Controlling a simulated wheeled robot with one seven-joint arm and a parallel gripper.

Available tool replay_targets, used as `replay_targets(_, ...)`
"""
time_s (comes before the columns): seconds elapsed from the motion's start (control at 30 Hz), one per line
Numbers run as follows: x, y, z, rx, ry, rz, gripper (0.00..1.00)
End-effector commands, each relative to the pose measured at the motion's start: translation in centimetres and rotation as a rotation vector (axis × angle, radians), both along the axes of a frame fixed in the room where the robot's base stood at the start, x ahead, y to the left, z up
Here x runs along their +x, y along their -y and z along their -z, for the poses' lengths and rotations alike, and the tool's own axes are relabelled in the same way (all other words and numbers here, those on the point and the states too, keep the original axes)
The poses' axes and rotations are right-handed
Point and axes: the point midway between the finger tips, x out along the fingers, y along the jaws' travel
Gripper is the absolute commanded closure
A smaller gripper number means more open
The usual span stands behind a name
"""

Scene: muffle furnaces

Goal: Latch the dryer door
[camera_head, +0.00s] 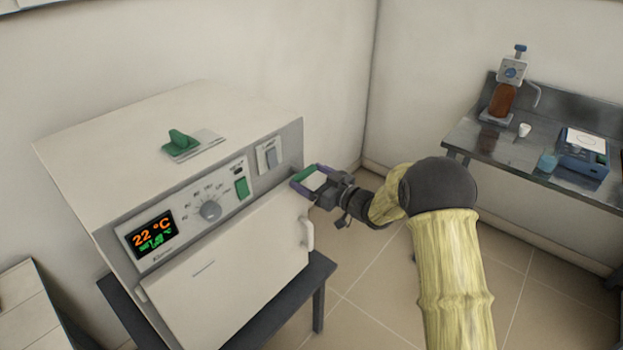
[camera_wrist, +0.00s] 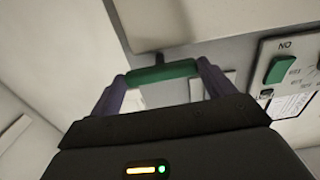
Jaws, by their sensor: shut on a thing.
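The white dryer (camera_head: 165,150) stands at left in the head view, with a lit display reading 22 °C. Its white door (camera_head: 235,270) looks closed or nearly so; I cannot tell if it sits fully flush. A pale door handle (camera_head: 307,233) is on the door's right edge. My gripper (camera_head: 302,178) is at the dryer's upper right front corner, above that handle. In the wrist view its purple fingers are shut on a green bar (camera_wrist: 162,74), which looks like a latch handle. How the bar joins the dryer is mostly hidden.
The front panel has a grey knob (camera_head: 210,210) and a green switch (camera_head: 241,187). A green-handled part (camera_head: 180,141) lies on the dryer's top. The dryer rests on a dark table (camera_head: 319,275). A steel bench (camera_head: 490,150) with lab items stands at right. The floor between is clear.

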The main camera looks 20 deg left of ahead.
Motion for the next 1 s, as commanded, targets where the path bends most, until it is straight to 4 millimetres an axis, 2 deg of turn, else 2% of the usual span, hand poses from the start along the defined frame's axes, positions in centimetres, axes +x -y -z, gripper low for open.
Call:
replay_targets(0.47, 0.04, 0.07, 0.47, -0.080, 0.198, 0.001, 0.41)
replay_targets(1.0, 0.00, 0.06, 0.65, -0.270, 0.659, 0.002, 0.41)
